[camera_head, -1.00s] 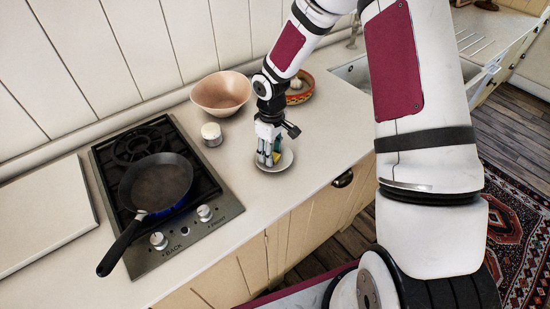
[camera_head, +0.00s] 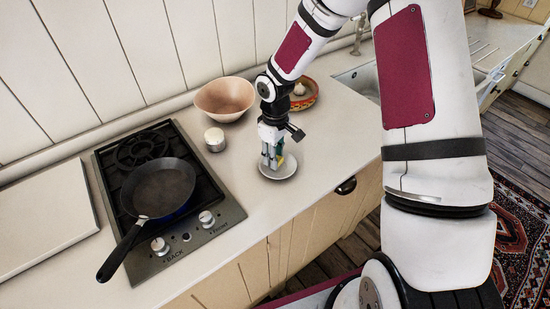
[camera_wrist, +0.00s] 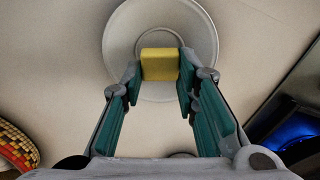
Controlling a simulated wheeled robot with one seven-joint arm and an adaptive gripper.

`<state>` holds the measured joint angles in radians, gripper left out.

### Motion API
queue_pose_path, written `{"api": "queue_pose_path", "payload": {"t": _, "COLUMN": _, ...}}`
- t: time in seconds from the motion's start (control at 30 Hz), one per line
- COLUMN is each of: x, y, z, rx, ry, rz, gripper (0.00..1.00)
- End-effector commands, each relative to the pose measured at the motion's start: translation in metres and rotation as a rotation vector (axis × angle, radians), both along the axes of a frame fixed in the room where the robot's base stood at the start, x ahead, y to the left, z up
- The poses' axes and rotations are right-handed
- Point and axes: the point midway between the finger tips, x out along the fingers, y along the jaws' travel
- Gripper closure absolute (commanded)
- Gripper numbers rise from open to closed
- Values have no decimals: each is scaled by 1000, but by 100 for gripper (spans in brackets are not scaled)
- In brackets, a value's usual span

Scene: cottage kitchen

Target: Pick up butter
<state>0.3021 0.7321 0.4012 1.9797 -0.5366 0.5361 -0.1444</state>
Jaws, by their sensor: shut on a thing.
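The butter (camera_wrist: 160,64) is a small yellow block between my fingertips in the wrist view. In the head view it is mostly hidden, with a bit of yellow (camera_head: 280,161) showing by the fingers. My gripper (camera_wrist: 160,69) is shut on it, with one teal-padded finger on each side. In the head view my gripper (camera_head: 272,163) points down at the white plate (camera_head: 287,174). The plate's rim (camera_wrist: 118,25) shows around the butter in the wrist view. I cannot tell whether the butter touches the plate.
A pan (camera_head: 158,188) sits on the gas hob (camera_head: 222,209) to the left. A pink bowl (camera_head: 225,98), a small white-topped jar (camera_head: 214,140) and a patterned dish (camera_head: 310,99) with garlic stand behind. The counter right of the plate is clear to its front edge.

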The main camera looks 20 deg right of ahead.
Motion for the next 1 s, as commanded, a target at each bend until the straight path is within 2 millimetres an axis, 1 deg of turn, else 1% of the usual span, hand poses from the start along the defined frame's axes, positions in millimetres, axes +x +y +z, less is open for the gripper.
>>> {"api": "queue_pose_path", "payload": {"t": 0.17, "x": 2, "y": -1, "z": 23, "rx": -2, "ry": -5, "rz": -2, "gripper": 79}}
{"api": "queue_pose_path", "payload": {"t": 0.2, "x": -7, "y": 5, "z": 23, "rx": -1, "ry": 2, "rz": 2, "gripper": 79}}
{"api": "queue_pose_path", "payload": {"t": 0.37, "x": -40, "y": 25, "z": 27, "rx": -3, "ry": 0, "rz": 7, "gripper": 79}}
{"api": "queue_pose_path", "payload": {"t": 0.5, "x": -71, "y": 43, "z": 30, "rx": -2, "ry": -1, "rz": 5, "gripper": 79}}
{"api": "queue_pose_path", "payload": {"t": 0.7, "x": -109, "y": 66, "z": 34, "rx": -2, "ry": -1, "rz": 4, "gripper": 79}}
{"api": "queue_pose_path", "payload": {"t": 0.9, "x": -130, "y": 79, "z": 37, "rx": 0, "ry": -1, "rz": 2, "gripper": 79}}
{"api": "queue_pose_path", "payload": {"t": 1.0, "x": -135, "y": 82, "z": 37, "rx": 0, "ry": -1, "rz": 0, "gripper": 79}}
